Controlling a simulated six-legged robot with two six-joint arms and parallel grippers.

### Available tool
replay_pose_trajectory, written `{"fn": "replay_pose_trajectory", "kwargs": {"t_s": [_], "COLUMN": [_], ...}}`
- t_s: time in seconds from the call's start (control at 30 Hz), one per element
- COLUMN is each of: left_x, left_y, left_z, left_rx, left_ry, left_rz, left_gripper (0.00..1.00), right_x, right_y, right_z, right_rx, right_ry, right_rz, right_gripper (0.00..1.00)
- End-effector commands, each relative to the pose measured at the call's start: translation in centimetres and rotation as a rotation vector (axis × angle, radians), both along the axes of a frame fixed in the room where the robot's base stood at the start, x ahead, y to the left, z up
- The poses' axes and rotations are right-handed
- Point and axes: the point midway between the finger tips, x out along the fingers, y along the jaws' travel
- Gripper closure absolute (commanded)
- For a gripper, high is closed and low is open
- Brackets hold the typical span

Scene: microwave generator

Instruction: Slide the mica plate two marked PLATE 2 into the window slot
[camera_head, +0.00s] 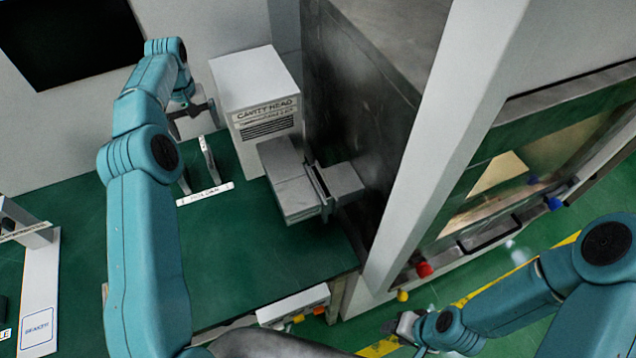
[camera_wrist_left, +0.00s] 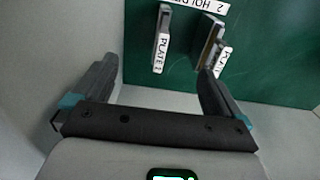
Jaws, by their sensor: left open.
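My left gripper (camera_head: 192,112) hangs above the back of the green bench, beside the white cavity head box. It also shows in the left wrist view (camera_wrist_left: 160,78), open with nothing between its fingers. Beyond the fingers stand two thin upright plates. The left one is labelled PLATE 1 (camera_wrist_left: 162,40). The right one (camera_wrist_left: 209,42) has a label partly hidden by my right-hand finger, so its number cannot be read. The grey waveguide block with a flange (camera_head: 322,192) sits right of the plates; I cannot make out the slot opening. My right gripper (camera_head: 402,326) is small at the lower right.
The white cavity head box (camera_head: 253,85) stands close right of my left gripper. A dark metal cabinet (camera_head: 360,110) and a white post (camera_head: 455,130) rise at the right. A white stand (camera_head: 38,290) is at the far left. The green bench (camera_head: 225,265) is clear in front.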

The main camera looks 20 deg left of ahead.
Motion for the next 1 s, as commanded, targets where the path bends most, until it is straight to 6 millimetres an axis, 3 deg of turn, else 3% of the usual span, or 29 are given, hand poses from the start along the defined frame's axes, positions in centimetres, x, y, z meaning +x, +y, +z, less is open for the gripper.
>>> {"fn": "replay_pose_trajectory", "kwargs": {"t_s": [0.47,0.67,0.87,1.0], "left_x": [-0.3,-0.4,-0.2,-0.1], "left_y": [-0.3,-0.2,-0.1,-0.1], "left_z": [-0.2,-2.4,-6.0,-7.4], "left_rx": [0.001,-0.002,0.0,-0.001], "left_ry": [-0.001,0.004,0.0,0.001], "left_rz": [0.001,0.001,0.001,0.001], "left_gripper": [0.0,0.0,0.0,0.0], "right_x": [0.0,0.0,0.0,0.0], "right_y": [0.0,0.0,0.0,0.0], "right_z": [0.0,0.0,-3.1,-3.4], "right_rx": [0.0,0.0,0.0,0.0], "right_ry": [0.0,0.0,0.001,0.0], "right_rz": [0.0,0.0,0.0,0.0], "right_gripper": [0.57,0.57,0.57,0.57]}}
